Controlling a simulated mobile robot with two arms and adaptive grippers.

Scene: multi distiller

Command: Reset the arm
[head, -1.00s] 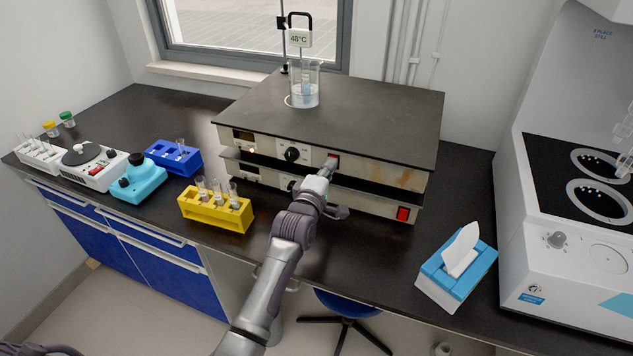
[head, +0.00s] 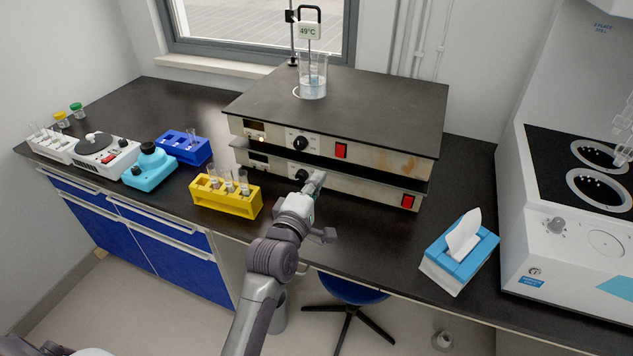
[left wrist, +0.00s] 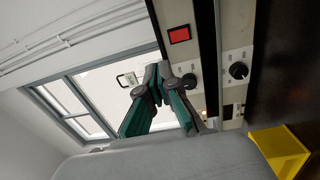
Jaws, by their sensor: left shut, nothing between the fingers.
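My left gripper (head: 318,180) is shut and empty in the head view, in front of the lower hot plate's front panel, to the right of its black knob. In the left wrist view its closed fingers (left wrist: 162,75) point toward the hot plates. The upper hot plate (head: 390,110) rests on the lower hot plate (head: 365,188). A red switch (head: 341,150) on the upper plate is in clear view above the gripper. It also shows in the left wrist view (left wrist: 180,35). My right gripper is not in view.
A glass beaker (head: 313,85) with a thermometer display reading 49°C (head: 308,31) stands on the upper plate. A yellow tube rack (head: 226,197) stands left of my arm. A tissue box (head: 459,255) stands to the right. The bench front between them is partly clear.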

